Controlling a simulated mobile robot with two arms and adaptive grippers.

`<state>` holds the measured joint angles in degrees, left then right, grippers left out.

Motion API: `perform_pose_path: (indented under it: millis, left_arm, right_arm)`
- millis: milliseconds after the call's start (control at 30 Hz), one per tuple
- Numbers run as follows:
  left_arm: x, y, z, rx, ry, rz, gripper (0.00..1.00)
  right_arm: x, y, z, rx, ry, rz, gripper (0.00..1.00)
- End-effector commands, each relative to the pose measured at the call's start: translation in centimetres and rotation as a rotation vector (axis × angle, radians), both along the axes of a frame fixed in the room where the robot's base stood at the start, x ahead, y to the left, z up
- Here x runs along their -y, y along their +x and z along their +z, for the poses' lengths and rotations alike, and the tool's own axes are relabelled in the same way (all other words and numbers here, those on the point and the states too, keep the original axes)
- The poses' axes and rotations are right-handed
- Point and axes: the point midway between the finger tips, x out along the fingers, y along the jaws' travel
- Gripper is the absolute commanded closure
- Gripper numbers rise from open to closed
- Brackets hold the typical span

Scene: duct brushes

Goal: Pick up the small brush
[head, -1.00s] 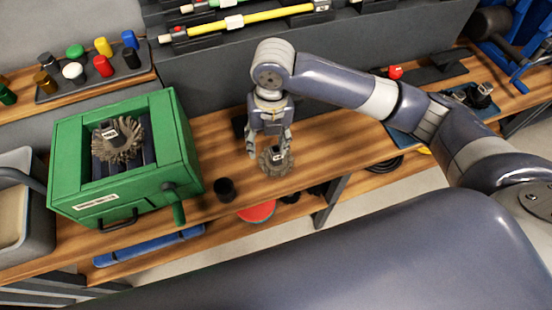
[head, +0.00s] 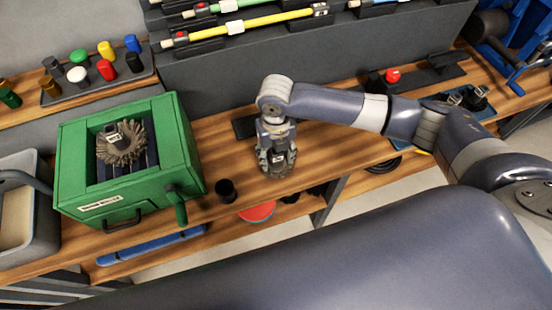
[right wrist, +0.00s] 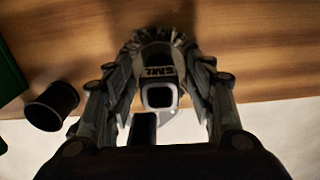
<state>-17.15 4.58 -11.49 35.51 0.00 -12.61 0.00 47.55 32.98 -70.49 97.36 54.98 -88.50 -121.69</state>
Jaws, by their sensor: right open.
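The small brush (head: 277,170) is a round grey-brown brush that sits on the wooden bench near its front edge. In the right wrist view the brush (right wrist: 158,60) shows a dark hub marked "SML" and a pale square socket. My right gripper (head: 276,160) points down over the brush. In the right wrist view the fingers of my right gripper (right wrist: 160,98) are spread, one on each side of the brush hub. The gripper hides much of the brush in the head view, and I cannot tell whether the fingers touch it. My left gripper is not in view.
A green box (head: 185,150) holding a larger brush (head: 121,146) stands to the left. A small black cup (head: 226,190) stands between box and gripper; it also shows in the wrist view (right wrist: 52,106). A rack with coloured rods (head: 262,22) is behind.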

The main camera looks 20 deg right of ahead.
Motion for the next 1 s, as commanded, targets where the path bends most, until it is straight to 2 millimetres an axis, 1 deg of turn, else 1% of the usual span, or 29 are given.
perform_pose_path:
  millis: [100, 333, 367, 400, 467, 500, 533, 567, 867, 1000]
  left_arm:
    - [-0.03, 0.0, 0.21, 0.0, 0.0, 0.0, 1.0]
    - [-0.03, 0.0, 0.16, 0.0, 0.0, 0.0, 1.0]
    - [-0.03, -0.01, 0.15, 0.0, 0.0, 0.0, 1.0]
    - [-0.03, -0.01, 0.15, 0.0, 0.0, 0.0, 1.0]
    - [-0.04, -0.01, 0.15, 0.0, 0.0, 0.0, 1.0]
    - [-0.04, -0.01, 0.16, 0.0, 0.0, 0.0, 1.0]
    - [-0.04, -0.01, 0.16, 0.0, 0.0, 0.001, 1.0]
    - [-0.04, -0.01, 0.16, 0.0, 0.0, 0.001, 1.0]
    - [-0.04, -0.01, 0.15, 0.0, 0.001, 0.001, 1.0]
    - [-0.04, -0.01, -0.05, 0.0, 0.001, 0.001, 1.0]
  right_arm:
    - [0.03, -0.01, -0.95, 0.001, -0.001, 0.0, 0.5]
    - [0.04, 0.0, -1.14, 0.001, -0.001, 0.001, 0.5]
    - [0.04, 0.0, -1.14, 0.002, -0.001, 0.001, 0.57]
    - [0.04, 0.0, -1.13, 0.002, -0.001, 0.001, 0.66]
    - [0.04, 0.0, -1.12, 0.002, -0.001, 0.001, 0.79]
    - [0.03, 0.0, -1.11, 0.002, -0.001, 0.001, 0.89]
    - [0.03, 0.01, -1.11, 0.002, -0.001, 0.001, 0.95]
    - [0.04, 0.01, -1.11, 0.002, -0.001, 0.0, 1.0]
    - [0.03, 0.03, -1.05, 0.002, -0.001, 0.0, 1.0]
    - [-0.02, 0.09, -0.6, 0.004, 0.001, 0.001, 1.0]
